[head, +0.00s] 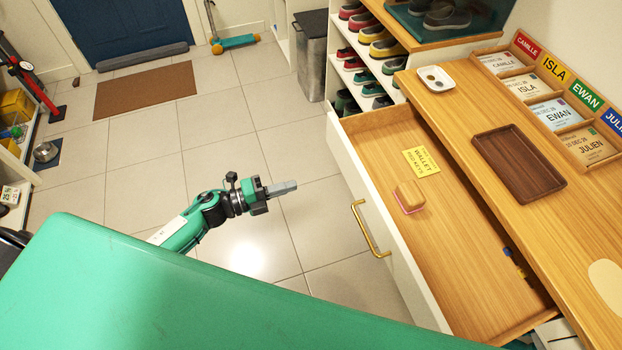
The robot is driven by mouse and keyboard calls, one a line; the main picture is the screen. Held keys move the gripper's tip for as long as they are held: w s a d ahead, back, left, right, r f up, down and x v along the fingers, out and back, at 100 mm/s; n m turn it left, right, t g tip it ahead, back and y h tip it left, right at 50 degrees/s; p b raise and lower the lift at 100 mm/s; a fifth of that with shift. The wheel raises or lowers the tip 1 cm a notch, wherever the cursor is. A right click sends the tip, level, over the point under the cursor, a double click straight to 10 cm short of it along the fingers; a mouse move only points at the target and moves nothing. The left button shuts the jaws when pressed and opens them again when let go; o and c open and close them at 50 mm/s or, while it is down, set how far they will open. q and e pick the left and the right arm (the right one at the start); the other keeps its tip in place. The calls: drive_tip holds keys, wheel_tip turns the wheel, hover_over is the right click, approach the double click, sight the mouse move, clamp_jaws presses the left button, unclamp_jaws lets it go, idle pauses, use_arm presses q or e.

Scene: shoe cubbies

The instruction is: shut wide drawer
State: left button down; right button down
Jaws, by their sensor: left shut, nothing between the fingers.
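The wide drawer (376,205) is pulled far out from under the wooden counter (450,110). Its white front faces left and carries a brass bar handle (366,230). Inside lie a yellow card (421,161) reading wallet and keys, a small wooden block-like item (409,195) with a pink base, and a small dark item at the right, partly under the counter. My left gripper (291,187) is shut and empty, in the air over the floor to the left of the drawer front, apart from the handle. My right gripper is not in view.
On the counter are a dark brown tray (519,161), a small white dish (436,78) and name-labelled card slots (558,113). A shoe rack (371,60) and grey bin (311,55) stand behind the drawer.

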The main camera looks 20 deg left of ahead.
use_arm(q)
approach(347, 169)
drive_tip(key=x, duration=0.5)
drive_tip(key=shift+d, duration=0.2)
drive_tip(key=shift+w+d, duration=0.4)
drive_tip(key=shift+d, duration=0.15)
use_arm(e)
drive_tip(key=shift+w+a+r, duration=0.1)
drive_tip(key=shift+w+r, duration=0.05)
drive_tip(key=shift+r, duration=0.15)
use_arm(q)
drive_tip(key=shift+w+d, duration=0.1)
drive_tip(key=shift+w, duration=0.05)
